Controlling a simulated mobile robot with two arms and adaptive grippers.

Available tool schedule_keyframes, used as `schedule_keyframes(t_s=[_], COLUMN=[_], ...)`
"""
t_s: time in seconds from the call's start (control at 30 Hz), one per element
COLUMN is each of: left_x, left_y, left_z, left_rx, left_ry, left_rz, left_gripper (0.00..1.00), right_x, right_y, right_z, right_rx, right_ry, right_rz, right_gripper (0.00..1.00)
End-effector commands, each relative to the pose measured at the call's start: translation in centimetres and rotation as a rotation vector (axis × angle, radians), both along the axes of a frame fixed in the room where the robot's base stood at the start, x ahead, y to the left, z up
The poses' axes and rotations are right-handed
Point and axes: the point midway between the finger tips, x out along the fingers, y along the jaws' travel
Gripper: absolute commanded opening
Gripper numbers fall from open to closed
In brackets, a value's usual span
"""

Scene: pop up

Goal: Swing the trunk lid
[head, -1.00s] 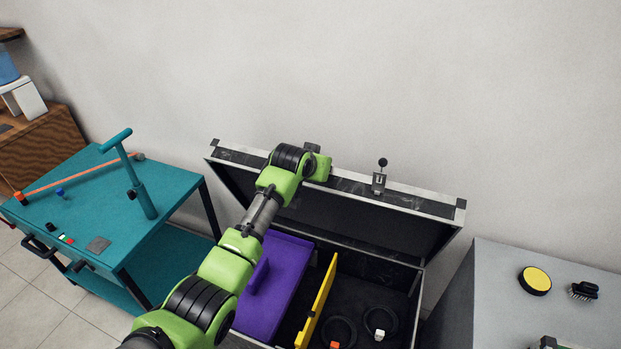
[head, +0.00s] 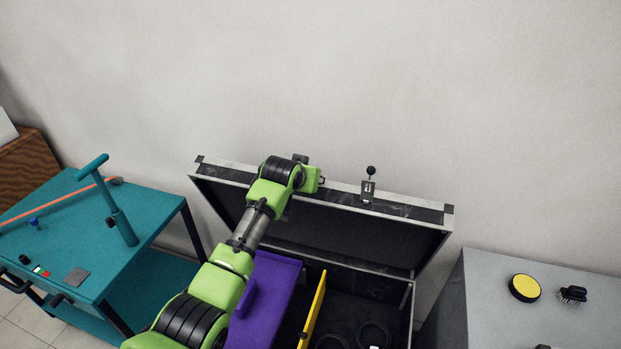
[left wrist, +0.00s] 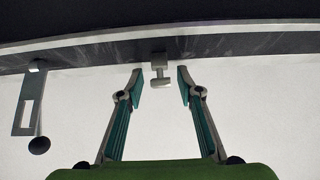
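The trunk lid (head: 340,228) stands raised on the black trunk with pale metal edging (head: 411,310), its dark inner face towards me. A latch with a black ball knob (head: 368,186) sits on its top edge; it also shows at the left in the left wrist view (left wrist: 30,105). My green left arm reaches over the trunk to the lid's top edge; its fingers are hidden in the head view. In the left wrist view my left gripper (left wrist: 160,78) is open, with a small grey catch (left wrist: 159,70) on the lid's rim between its fingertips. My right gripper is not in view.
The trunk holds a purple panel (head: 270,290), a yellow divider (head: 314,312) and dark rings (head: 374,334). A teal cart (head: 115,240) stands left. A grey cabinet (head: 500,300) with a yellow disc (head: 525,288) and a brush (head: 573,294) stands right. A bare wall is behind.

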Motion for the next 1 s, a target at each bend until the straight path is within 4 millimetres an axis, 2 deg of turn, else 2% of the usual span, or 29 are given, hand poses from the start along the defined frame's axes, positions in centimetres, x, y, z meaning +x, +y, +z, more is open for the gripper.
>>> schedule_keyframes(t_s=[0.1, 0.33, 1.0], left_x=[-0.1, -1.1, -8.2], left_y=[0.1, 0.4, 2.6], left_z=[-0.1, 0.9, 6.9], left_rx=[0.001, 0.0, 0.0], left_ry=[0.002, -0.001, -0.001], left_rz=[0.0, 0.0, 0.0], left_gripper=[0.33, 0.33, 0.33], right_x=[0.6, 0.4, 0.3], right_y=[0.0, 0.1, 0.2], right_z=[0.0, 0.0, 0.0], right_rx=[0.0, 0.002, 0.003], right_ry=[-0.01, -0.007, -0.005], right_rz=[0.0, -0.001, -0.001], right_gripper=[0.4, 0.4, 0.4])
